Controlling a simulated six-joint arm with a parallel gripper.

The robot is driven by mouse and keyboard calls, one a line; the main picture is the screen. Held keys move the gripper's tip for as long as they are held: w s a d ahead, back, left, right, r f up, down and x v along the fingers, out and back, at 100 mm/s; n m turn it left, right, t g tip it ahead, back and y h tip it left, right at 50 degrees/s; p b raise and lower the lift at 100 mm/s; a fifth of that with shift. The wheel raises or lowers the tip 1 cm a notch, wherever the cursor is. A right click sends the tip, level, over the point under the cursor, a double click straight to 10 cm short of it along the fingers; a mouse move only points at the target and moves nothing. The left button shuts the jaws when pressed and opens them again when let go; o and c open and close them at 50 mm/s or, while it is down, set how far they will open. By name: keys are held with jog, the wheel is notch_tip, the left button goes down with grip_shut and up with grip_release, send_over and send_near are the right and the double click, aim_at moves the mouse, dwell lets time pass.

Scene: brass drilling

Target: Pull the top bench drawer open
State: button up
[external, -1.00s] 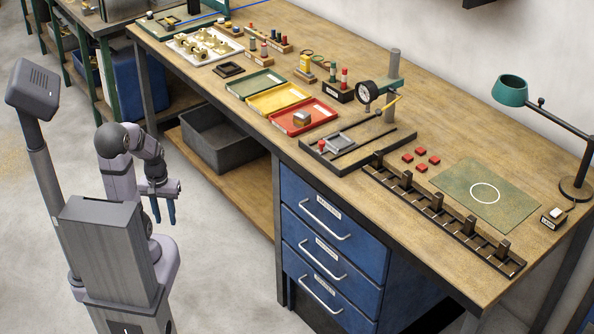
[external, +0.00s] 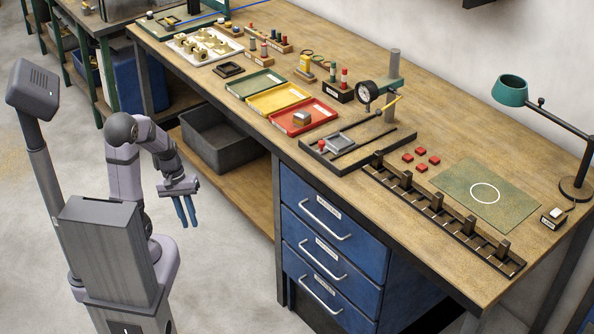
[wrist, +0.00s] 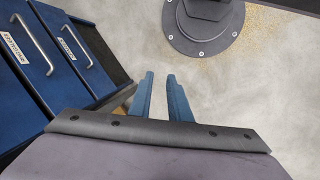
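The top bench drawer (external: 359,247) is blue with a silver bar handle (external: 325,218) and a white label. It is shut, its front in line with the drawers below. My gripper (external: 189,226) hangs in free air to the left of the drawer stack, well apart from the handle. Its two blue fingers point down and are spread with nothing between them; they also show in the wrist view (wrist: 160,76). In the wrist view, two blue drawer fronts with handles stand at the left; I cannot tell which drawers they are.
Two more blue drawers (external: 315,264) sit below the top one, both shut. A grey bin (external: 215,145) stands on the lower wooden shelf (external: 238,200). The bench top carries trays, a dial gauge stand and a black rack. The floor between me and the bench is clear.

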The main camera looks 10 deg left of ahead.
jog(key=d+r+g+h, duration=0.1)
jog(key=d+g+h, duration=0.15)
jog(key=d, duration=0.75)
jog(key=d+r+g+h, duration=0.15)
jog(key=d+h, duration=0.25)
jog(key=d, duration=0.7)
jog(key=g+h, duration=0.1)
jog(key=h, duration=0.4)
send_near(313, 218)
jog(key=shift+n, duration=0.4)
jog(key=x, duration=0.4)
jog(key=shift+d, duration=0.1)
jog(key=shift+x, duration=3.65)
grip_shut()
